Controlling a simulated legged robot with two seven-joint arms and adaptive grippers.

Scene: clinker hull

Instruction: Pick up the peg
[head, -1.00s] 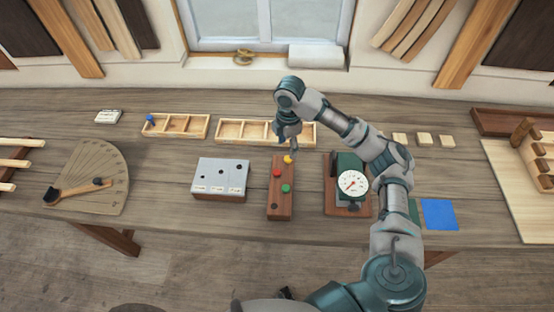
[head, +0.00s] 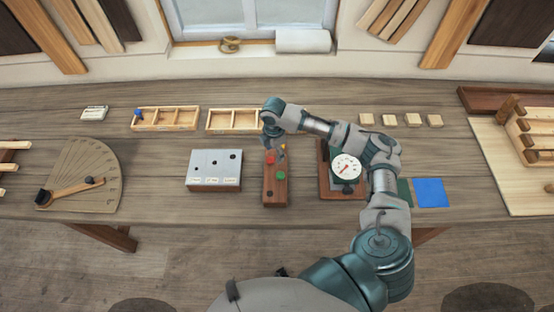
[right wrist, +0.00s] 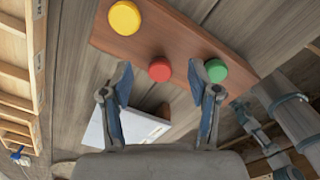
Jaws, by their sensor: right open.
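A small blue peg-like piece (head: 138,113) stands at the left end of the left divided wooden tray (head: 180,127); a blue piece also shows at the lower left of the right wrist view (right wrist: 20,157). My right gripper (head: 278,148) is well to the right of it, above the wooden button board (head: 275,195). In the right wrist view, its two fingers (right wrist: 160,85) are apart with nothing between them, pointing toward the board's red button (right wrist: 159,69) and green button (right wrist: 215,70). A yellow button (right wrist: 125,17) is beside them. My left gripper is out of view.
A grey block with holes (head: 214,168) stands left of the button board, and a dial gauge (head: 346,166) stands close on its right. A second divided tray (head: 234,121) is behind. A fan-shaped board (head: 95,165) lies at the left.

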